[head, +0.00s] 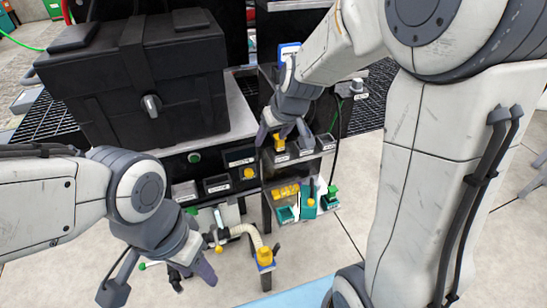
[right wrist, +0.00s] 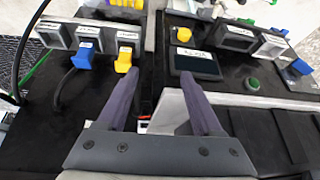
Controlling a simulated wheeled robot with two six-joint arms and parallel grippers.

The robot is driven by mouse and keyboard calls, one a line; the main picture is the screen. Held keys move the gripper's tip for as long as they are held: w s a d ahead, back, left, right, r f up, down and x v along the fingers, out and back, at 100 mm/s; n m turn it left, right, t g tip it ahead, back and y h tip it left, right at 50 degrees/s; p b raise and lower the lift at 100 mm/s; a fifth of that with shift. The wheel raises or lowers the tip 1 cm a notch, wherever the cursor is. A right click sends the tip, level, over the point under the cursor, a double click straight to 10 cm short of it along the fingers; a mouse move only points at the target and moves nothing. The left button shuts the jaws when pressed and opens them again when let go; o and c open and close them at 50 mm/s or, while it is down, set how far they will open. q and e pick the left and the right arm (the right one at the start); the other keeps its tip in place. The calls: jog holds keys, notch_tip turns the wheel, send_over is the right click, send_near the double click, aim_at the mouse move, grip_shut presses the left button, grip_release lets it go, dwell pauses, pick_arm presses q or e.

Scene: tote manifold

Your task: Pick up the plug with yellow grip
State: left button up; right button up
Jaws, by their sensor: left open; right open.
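The plug with yellow grip (right wrist: 124,60) is seated in a row of labelled grey sockets in the right wrist view. In the head view its yellow grip (head: 279,142) shows just below my right gripper (head: 284,134). In the right wrist view my right gripper (right wrist: 157,88) is open and empty. Its left fingertip overlaps the picture just below the yellow grip, so the plug is not between the fingers; contact cannot be told. My left gripper (head: 160,283) is open and empty, low at the left in the head view, away from the plug.
A plug with blue grip (right wrist: 80,60) sits left of the yellow one. A yellow button (right wrist: 183,34) and a dark display (right wrist: 196,64) are to the right. A large black case (head: 140,80) stands at the back left. A pale hose (head: 245,231) with a yellow end hangs below.

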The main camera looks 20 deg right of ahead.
jog(key=m+t+b, duration=0.1)
jog(key=b, duration=0.1)
send_near(283, 141)
jog(key=a+f, duration=0.1)
jog(key=shift+h, duration=0.5)
jog(key=x, duration=0.2)
jog(key=b+x, duration=0.1)
jog(key=x, duration=0.1)
jog(key=shift+w+d+f, duration=0.1)
jog(key=shift+w+f, duration=0.05)
jog(key=shift+w, duration=0.3)
jog(key=x, duration=0.2)
jog(key=b+x, duration=0.1)
jog(key=x, duration=0.2)
jog(key=shift+w+a+f, duration=0.2)
jog(key=shift+w+a, duration=0.1)
jog(key=shift+w, duration=0.1)
pick_arm(q)
notch_tip(283, 141, down, 6)
pick_arm(e)
grip_shut()
